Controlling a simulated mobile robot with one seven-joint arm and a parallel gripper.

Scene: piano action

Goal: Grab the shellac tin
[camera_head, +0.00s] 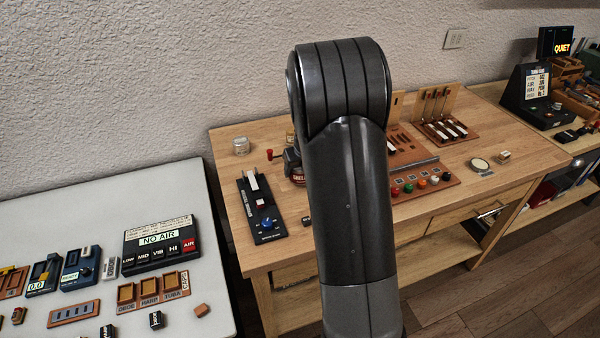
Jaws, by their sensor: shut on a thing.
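The shellac tin (298,177) is on the wooden bench, just left of my arm, which hides its right side. Part of a red and pale label shows low on it. A dark part of my gripper (292,158) shows across the tin's middle, shut on it. The rest of the gripper and the far finger are hidden behind my arm. I cannot tell whether the tin is touching the bench top.
A black device with a blue knob (267,224) lies left of the tin, with a red-knobbed part (270,154) and a clear jar (241,145) behind. A board with coloured buttons (422,186) is right of my arm. A white table (60,215) with control panels stands at left.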

